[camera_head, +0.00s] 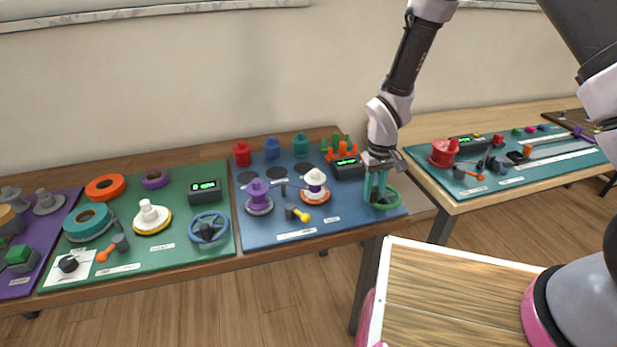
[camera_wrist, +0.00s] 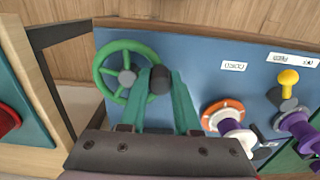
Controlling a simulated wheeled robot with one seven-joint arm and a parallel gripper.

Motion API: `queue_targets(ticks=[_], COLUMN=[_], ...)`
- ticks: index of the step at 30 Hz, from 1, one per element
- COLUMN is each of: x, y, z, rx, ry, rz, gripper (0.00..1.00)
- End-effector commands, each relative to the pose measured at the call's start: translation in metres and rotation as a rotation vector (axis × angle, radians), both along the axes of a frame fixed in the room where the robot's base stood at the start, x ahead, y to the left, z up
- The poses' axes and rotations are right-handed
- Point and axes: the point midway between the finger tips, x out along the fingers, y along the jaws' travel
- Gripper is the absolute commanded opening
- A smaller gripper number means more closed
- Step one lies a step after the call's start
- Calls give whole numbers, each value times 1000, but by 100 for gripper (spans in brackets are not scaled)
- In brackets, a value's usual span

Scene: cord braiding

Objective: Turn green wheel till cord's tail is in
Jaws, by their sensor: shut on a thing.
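The green wheel (camera_head: 391,199) lies flat at the right end of the blue board. In the wrist view the green wheel (camera_wrist: 103,75) shows its spokes and grey hub. My gripper (camera_head: 377,190) points down at the wheel. In the wrist view my gripper (camera_wrist: 163,85) is shut on the wheel's dark upright knob (camera_wrist: 160,80), with a teal finger on each side. A white-topped spool (camera_head: 314,180) stands on an orange ring left of the wheel, with a purple spool (camera_head: 259,197) farther left. A dark piece lies between the spools. I cannot make out the cord's tail.
A black box with a green display (camera_head: 349,168) and orange pegs (camera_head: 342,152) stand behind the wheel. A yellow-knobbed crank (camera_head: 298,214) lies at the board's front. Red, blue and teal spools line the back. Another table with a teal board (camera_head: 515,178) is at right.

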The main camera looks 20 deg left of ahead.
Motion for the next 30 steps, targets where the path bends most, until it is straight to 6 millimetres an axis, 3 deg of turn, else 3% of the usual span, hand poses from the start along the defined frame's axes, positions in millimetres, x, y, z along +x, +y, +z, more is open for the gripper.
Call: queue_targets(ticks=[7, 14, 21, 30], x=[27, 57, 82, 87], y=[20, 19, -2, -41], z=[-1, 0, 0, 0], rx=[3, 3, 2, 0], ry=[-2, -3, -2, -1], rz=[1, 0, -1, -2], gripper=[0, 0, 0, 0])
